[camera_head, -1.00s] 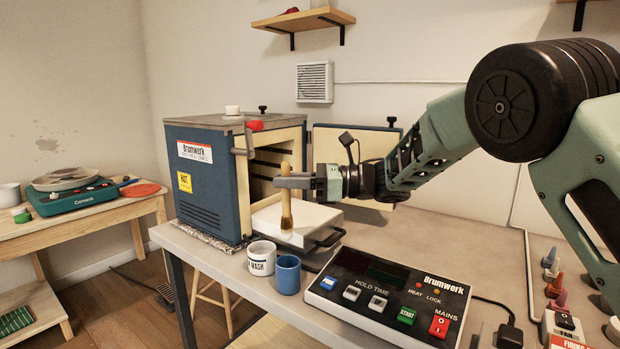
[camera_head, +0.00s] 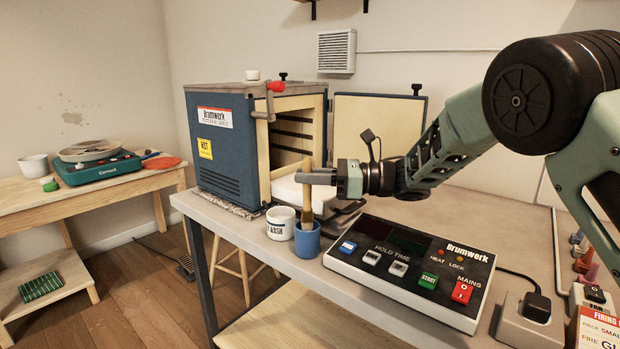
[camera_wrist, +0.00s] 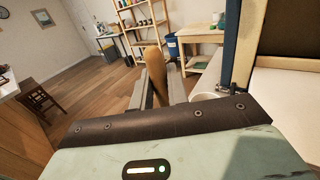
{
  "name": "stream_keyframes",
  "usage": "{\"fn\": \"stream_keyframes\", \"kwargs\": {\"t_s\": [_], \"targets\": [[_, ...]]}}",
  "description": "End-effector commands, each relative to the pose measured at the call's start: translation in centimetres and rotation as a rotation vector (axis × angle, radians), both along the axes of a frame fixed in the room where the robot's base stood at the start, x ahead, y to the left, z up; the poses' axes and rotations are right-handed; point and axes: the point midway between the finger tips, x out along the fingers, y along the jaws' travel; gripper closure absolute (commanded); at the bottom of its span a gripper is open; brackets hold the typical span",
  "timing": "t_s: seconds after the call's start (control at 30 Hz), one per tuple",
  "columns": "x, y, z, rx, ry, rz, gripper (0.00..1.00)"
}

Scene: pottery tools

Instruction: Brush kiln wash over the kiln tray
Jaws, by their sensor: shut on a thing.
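My gripper (camera_head: 318,177) is shut on the brush (camera_head: 308,163), which hangs upright with its bristles down. In the wrist view the brush's wooden handle (camera_wrist: 155,75) stands between the fingers. The bristle end overlaps the mouth of the blue cup (camera_head: 307,244); I cannot tell if it is inside. The white cup marked WASH (camera_head: 281,225) stands just left of the blue cup; its contents cannot be made out. The pale kiln tray (camera_head: 287,187) sticks out of the open kiln (camera_head: 228,150) behind the brush, partly hidden by it and my gripper.
The kiln controller (camera_head: 410,270) lies on the bench to the right of the cups. The kiln door (camera_head: 375,130) stands open behind my arm. The bench's front edge runs close below the cups. A side table (camera_head: 110,190) stands at the left.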

Motion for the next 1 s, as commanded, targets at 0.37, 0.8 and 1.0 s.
{"fn": "stream_keyframes", "kwargs": {"t_s": [0.37,0.8,1.0], "targets": [[0.0,0.0,-3.2,0.001,-0.001,0.0,1.0],[0.0,0.0,-3.9,0.0,0.0,0.0,1.0],[0.0,0.0,-3.9,0.0,0.0,0.0,0.58]]}}
